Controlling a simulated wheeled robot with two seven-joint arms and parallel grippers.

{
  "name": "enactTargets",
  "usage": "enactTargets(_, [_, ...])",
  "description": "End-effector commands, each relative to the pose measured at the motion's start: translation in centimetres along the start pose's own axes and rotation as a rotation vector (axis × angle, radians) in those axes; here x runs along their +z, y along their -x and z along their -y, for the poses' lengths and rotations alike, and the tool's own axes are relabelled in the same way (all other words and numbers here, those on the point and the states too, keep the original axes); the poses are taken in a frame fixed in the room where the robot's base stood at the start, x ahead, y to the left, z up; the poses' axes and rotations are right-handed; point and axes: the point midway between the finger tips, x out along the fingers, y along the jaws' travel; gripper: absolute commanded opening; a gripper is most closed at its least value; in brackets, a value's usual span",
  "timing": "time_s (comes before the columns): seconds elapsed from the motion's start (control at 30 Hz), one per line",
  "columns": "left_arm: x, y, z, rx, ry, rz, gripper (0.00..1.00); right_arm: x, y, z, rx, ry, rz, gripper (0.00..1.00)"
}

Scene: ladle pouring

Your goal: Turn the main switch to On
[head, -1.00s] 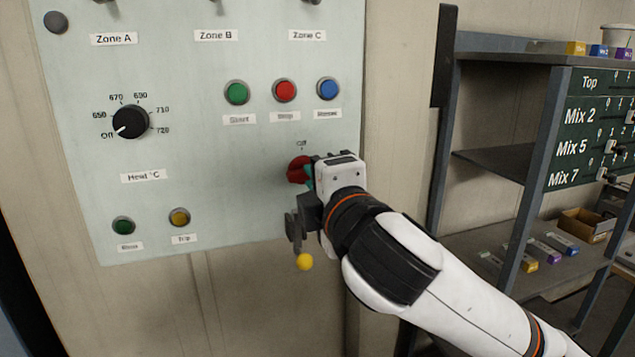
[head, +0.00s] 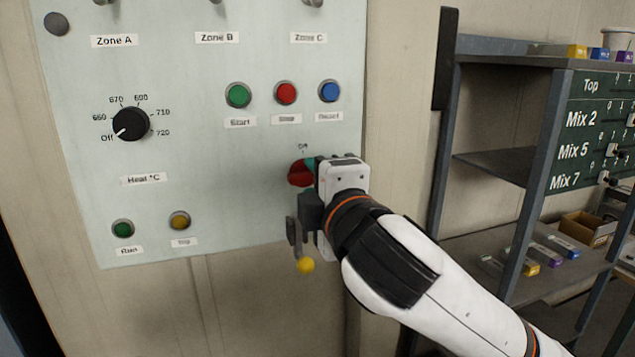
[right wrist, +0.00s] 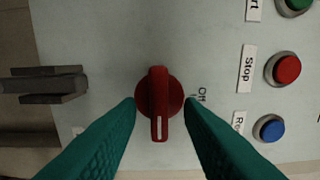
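The main switch is a red round knob (head: 300,174) with a raised bar, low on the right side of the pale panel. In the right wrist view the knob (right wrist: 158,93) is near the middle. My right gripper (right wrist: 159,104) is open, with a teal finger on each side of the knob and gaps beside the bar. In the head view its body hides the knob's right side. My left gripper is in no view.
The pale panel (head: 205,150) also carries a heat dial (head: 131,124) and green, red (head: 286,94) and blue buttons. A grey lever (head: 292,234) and a yellow ball (head: 306,265) are just below my right gripper. A shelf rack (head: 492,163) stands at the right.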

Motion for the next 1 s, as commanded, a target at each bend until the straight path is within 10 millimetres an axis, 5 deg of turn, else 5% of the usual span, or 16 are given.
enactTargets(0.33, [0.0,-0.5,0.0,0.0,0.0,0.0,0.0,0.1,1.2,-0.2,-0.001,0.001,0.002,0.34])
enactTargets(0.7, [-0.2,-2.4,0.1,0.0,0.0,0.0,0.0,0.1,8.7,-0.2,-0.004,0.001,0.004,0.34])
enactTargets(1.0, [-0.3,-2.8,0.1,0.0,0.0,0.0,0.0,0.1,11.8,-0.1,0.001,0.001,0.002,0.34])
